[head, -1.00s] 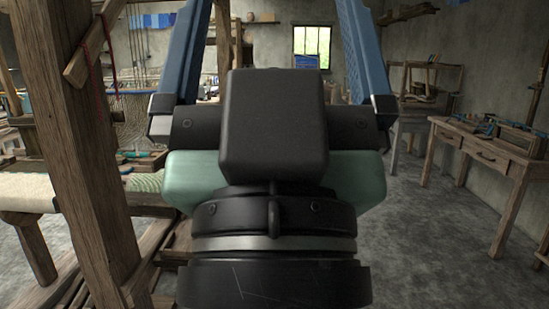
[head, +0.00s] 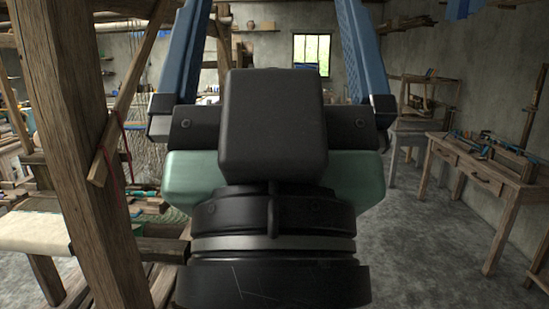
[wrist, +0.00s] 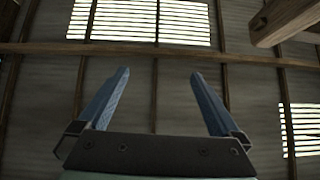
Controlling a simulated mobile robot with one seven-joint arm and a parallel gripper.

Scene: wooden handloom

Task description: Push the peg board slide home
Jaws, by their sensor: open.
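My gripper (head: 272,50) is raised in the middle of the head view, its two blue fingers wide apart with nothing between them. In the wrist view my gripper (wrist: 158,85) points up toward the roof, also open and empty. I cannot make out the peg board slide in any view; my gripper and wrist cover the centre of the head view.
A wooden loom post (head: 75,150) stands close on the left, with a slanted brace (head: 125,110). A pale cloth roll (head: 35,232) lies behind it. A wooden table (head: 490,185) with tools stands right. Grey floor (head: 420,255) is open between.

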